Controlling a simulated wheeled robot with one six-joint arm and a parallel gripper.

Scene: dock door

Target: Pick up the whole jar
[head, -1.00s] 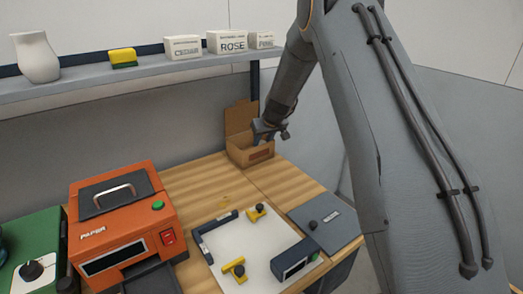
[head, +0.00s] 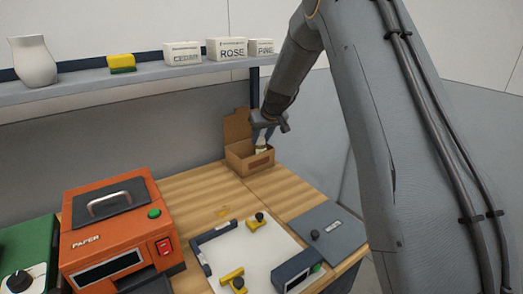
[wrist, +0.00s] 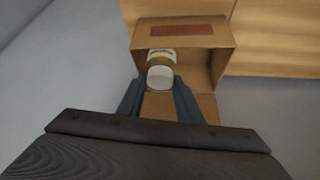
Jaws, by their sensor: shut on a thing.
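A small jar with a white lid and a label (wrist: 161,58) is between my gripper's fingers in the wrist view. It also shows as a pale bit just above the box in the head view (head: 262,149). My gripper (head: 264,136) is shut on the jar, and its two blue-grey fingers (wrist: 160,92) flank it. The jar is at the mouth of an open cardboard box (head: 247,165); the box's walls surround it in the wrist view (wrist: 222,60). I cannot tell whether its base is clear of the box floor.
The box stands on the wooden table (head: 200,192) against the grey wall. An orange machine marked PAPER (head: 115,225) and a white board with yellow clamps (head: 250,250) are nearer. A shelf (head: 150,80) holds a vase (head: 34,62), a sponge (head: 122,63) and several labelled boxes above.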

